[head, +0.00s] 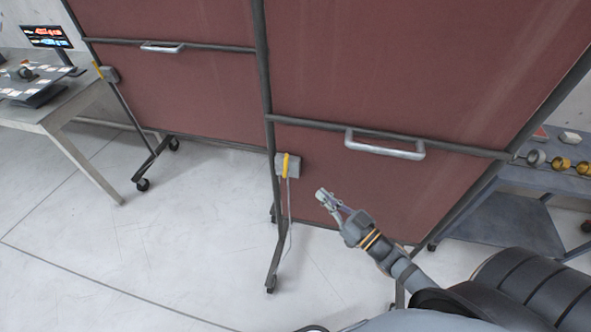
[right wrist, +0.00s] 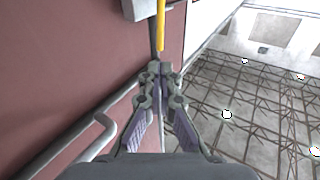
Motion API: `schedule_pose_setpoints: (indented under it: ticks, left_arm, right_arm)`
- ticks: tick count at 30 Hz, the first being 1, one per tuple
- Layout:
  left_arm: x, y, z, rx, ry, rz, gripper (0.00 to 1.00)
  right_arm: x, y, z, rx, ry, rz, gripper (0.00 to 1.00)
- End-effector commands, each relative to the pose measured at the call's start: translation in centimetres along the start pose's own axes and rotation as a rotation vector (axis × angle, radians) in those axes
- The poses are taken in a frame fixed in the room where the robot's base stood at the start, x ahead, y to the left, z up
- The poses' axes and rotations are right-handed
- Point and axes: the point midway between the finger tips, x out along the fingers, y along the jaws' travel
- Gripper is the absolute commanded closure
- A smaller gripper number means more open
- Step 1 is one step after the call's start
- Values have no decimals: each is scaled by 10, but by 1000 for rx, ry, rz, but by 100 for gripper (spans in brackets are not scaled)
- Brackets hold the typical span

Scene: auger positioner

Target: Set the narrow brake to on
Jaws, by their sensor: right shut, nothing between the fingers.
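A grey brake box (head: 291,168) with a yellow lever (head: 286,163) is on the post at the left edge of the nearer red screen. A thin rod hangs below it. A second grey box (head: 111,74) with a yellow part is on the far-left post of the other screen. No label shows which brake is the narrow one. My right gripper (head: 322,196) is shut and empty, right of and a little below the nearer box. In the right wrist view, the fingertips (right wrist: 159,69) point towards the yellow lever (right wrist: 161,28), apart from it. My left gripper is not seen.
The nearer red screen (head: 420,60) has a metal handle (head: 385,150) and a wheeled foot (head: 271,284). A table (head: 60,105) with a monitor stands at the left. A bench (head: 550,182) with gold and grey parts stands at the right. The floor in front is clear.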

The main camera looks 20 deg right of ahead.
Motion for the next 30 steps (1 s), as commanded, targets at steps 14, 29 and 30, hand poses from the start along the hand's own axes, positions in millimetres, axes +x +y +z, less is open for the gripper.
schedule_pose_setpoints:
  ticks: [14,29,30]
  left_arm:
    - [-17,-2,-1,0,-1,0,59]
    - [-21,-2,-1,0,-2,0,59]
    - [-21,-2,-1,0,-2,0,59]
  right_arm:
    - [94,1,-5,0,5,3,100]
    - [122,0,0,-3,1,0,100]
    - [122,0,0,-3,1,0,100]
